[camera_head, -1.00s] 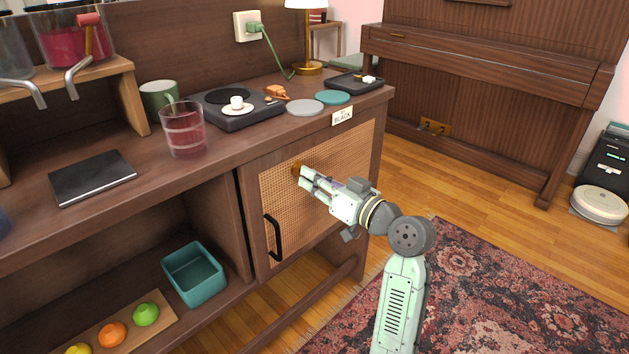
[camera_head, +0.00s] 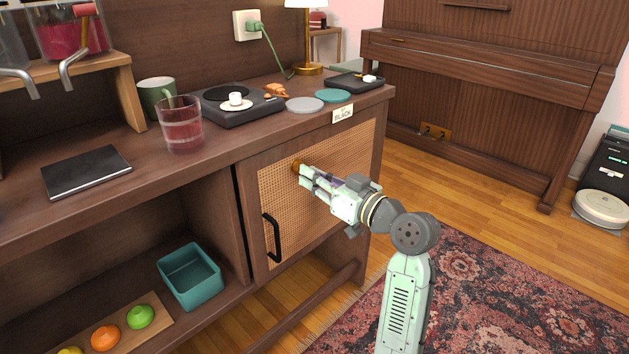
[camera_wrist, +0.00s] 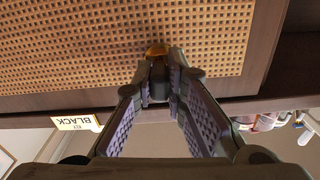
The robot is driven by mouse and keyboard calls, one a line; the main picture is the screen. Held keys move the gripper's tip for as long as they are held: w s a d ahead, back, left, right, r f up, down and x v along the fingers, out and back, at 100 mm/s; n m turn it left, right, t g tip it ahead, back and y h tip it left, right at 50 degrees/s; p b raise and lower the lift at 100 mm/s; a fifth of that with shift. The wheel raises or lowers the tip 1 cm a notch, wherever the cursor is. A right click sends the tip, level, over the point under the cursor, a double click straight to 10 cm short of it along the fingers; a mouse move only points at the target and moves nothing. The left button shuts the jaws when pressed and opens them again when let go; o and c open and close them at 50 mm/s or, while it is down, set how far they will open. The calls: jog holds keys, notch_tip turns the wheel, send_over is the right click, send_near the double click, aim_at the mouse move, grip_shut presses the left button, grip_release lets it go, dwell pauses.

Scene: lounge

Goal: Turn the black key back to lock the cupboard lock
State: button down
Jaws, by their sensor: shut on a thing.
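The cupboard door (camera_head: 335,150) has a woven cane panel in a dark wood frame and a black bar handle (camera_head: 272,238); it looks closed. The brass lock (camera_head: 296,166) sits on the panel's upper left. It also shows in the wrist view (camera_wrist: 156,50), right at my fingertips. My gripper (camera_head: 304,174) reaches the lock from the right. In the wrist view my gripper (camera_wrist: 159,82) is shut on the dark key (camera_wrist: 159,88) in the lock. The fingers hide most of the key, so I cannot tell its angle. A label reading BLACK (camera_head: 343,113) is above the door.
The counter above holds a glass (camera_head: 181,125), a black notebook (camera_head: 87,172) and a record player (camera_head: 236,104). A teal bin (camera_head: 190,275) stands on the open shelf at left. A patterned rug (camera_head: 480,290) and open wood floor lie at right.

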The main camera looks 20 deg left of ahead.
jog(key=shift+w+f+n+b, duration=0.1)
jog(key=shift+f+n+b, duration=0.35)
jog(key=shift+b, duration=0.25)
jog(key=c, duration=1.9)
grip_release()
jog(key=shift+a, duration=0.1)
jog(key=shift+c, duration=0.2)
jog(key=o, duration=0.4)
jog(key=shift+r, duration=0.3)
jog(key=shift+o, duration=0.3)
jog(key=o, duration=0.4)
jog(key=shift+c, duration=0.2)
jog(key=shift+d, duration=0.2)
jog(key=v, duration=0.6)
jog(key=shift+d+b, duration=0.4)
